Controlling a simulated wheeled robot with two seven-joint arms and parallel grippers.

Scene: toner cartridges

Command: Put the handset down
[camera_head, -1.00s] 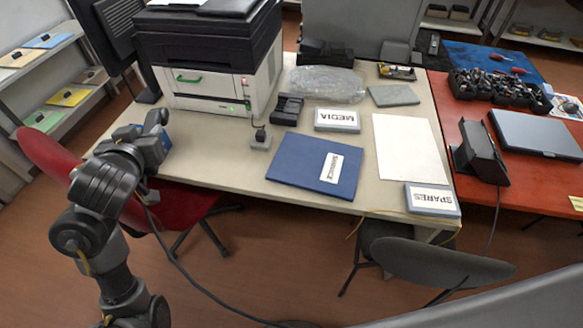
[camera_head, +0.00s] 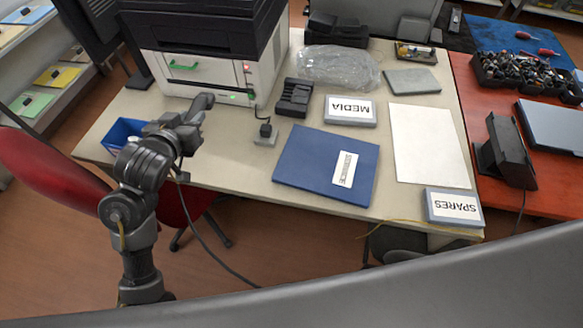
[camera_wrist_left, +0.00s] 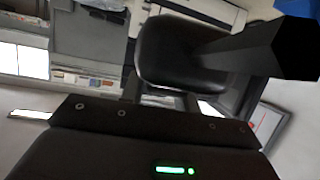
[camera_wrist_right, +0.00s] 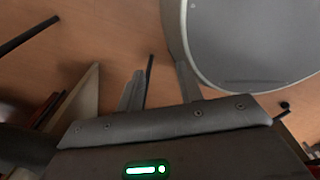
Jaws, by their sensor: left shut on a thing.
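My left gripper (camera_head: 188,118) is shut on a dark handset (camera_head: 204,101). It holds the handset in front of the printer, at the left part of the cream table (camera_head: 240,178). In the left wrist view the black handset (camera_wrist_left: 178,50) fills the space ahead of the jaws and hides much behind it. I cannot tell its exact height above the table. A black cradle-like device (camera_head: 294,97) stands right of the printer. My right gripper (camera_wrist_right: 158,88) shows only in its wrist view, open and empty, with floor and a grey chair ahead.
The printer (camera_head: 205,60) stands behind the handset. A blue bin (camera_head: 122,134) sits at the table's left edge. A red chair (camera_head: 50,175) is at left.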

